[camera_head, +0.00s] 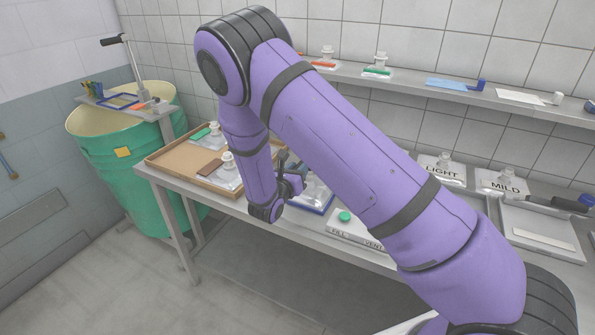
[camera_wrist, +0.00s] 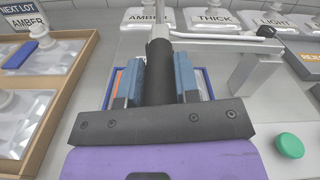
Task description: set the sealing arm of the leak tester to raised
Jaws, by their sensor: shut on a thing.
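The leak tester (camera_wrist: 250,75) stands on the bench, with a pale metal post on its right and a blue-rimmed bed under my gripper. Its sealing arm (camera_wrist: 215,43) is a light metal bar running left from the post. A thick black grip (camera_wrist: 158,72) lies at the left end of the bar. My gripper (camera_wrist: 158,80) is shut on this grip, one blue finger on each side. The bed is mostly hidden by the fingers. In the head view my gripper (camera_head: 289,186) is small and partly hidden, above the blue bed (camera_head: 318,204). The arm's exact tilt cannot be told.
A wooden tray (camera_head: 165,158) with pouches lies left of the tester. A green cap (camera_wrist: 289,146) is to the right. Labelled pouches stand behind, including THICK (camera_wrist: 213,20). A wall shelf (camera_head: 420,87) runs above the bench. A green drum (camera_head: 128,165) stands at the left.

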